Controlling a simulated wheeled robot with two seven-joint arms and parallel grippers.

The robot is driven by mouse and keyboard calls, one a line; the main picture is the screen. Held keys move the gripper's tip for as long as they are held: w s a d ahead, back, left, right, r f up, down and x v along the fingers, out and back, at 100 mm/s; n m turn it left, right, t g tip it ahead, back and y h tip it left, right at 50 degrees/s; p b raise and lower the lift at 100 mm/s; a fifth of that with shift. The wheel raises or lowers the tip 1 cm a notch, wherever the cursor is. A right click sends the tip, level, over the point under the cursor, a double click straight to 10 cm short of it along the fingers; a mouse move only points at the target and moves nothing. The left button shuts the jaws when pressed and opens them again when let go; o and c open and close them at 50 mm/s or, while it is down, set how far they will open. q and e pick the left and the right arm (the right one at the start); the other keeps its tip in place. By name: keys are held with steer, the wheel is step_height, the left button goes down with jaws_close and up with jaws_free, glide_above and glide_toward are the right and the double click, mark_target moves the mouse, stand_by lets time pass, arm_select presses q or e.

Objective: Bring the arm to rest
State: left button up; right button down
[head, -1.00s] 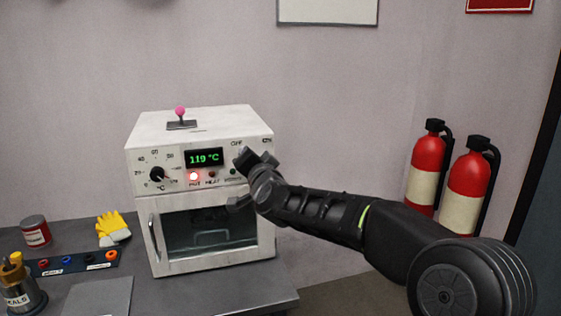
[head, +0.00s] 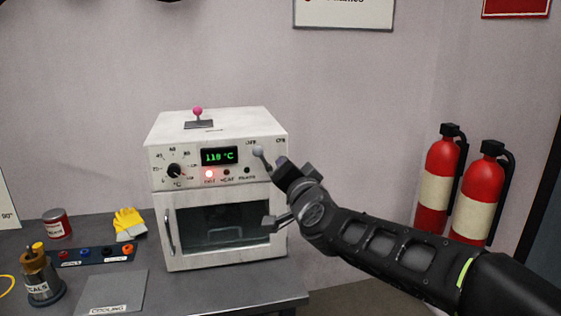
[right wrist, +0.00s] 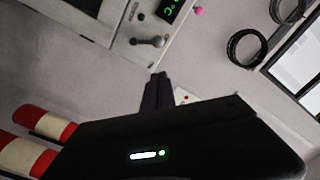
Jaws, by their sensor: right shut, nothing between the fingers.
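My right gripper (head: 282,165) is shut and empty, in front of the white oven's (head: 222,180) upper right corner in the head view. In the right wrist view its closed fingers (right wrist: 157,90) point toward the oven front (right wrist: 128,42), with a visible gap to the grey switch lever (right wrist: 150,41). The lever also shows in the head view (head: 258,154), left of the fingertips. The oven door is shut, its display (head: 219,156) reads about 118 °C, and a red lamp (head: 209,174) is lit. My left gripper is not in view.
Two red fire extinguishers (head: 437,185) stand at the right, beyond my forearm. Left of the oven are yellow gloves (head: 129,222), a red can (head: 56,223), a brass-topped pot (head: 40,278), a connector strip (head: 95,255) and a cooling plate (head: 112,292). Black coils (right wrist: 246,47) hang on the wall.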

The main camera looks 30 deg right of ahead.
steer(key=shift+s+a, duration=0.1)
steer(key=shift+s, duration=0.1)
stand_by(0.5)
steer(key=a+f+n+g+y, duration=0.2)
steer(key=a+f, duration=0.3)
steer(key=f, duration=0.7)
steer(key=a+f+n+g+y+p, duration=0.1)
steer(key=a+f+n+g+y, duration=0.15)
steer(key=a+f, duration=0.7)
steer(key=a+f+n+g+y, duration=0.2)
steer(key=f+n, duration=0.1)
steer(key=f, duration=1.3)
steer(key=s+a+f+n+g+y+p, duration=0.1)
steer(key=s+a+f+g, duration=0.4)
steer(key=s+f, duration=0.6)
steer(key=s+a+f+n+g+y, duration=0.2)
steer(key=s+a+f+g, duration=0.3)
steer(key=s+a+f, duration=0.5)
steer(key=s+f, duration=0.2)
steer(key=s, duration=0.5)
steer(key=shift+f+p, duration=0.25)
steer(key=shift+p, duration=0.15)
steer(key=shift+n, duration=0.25)
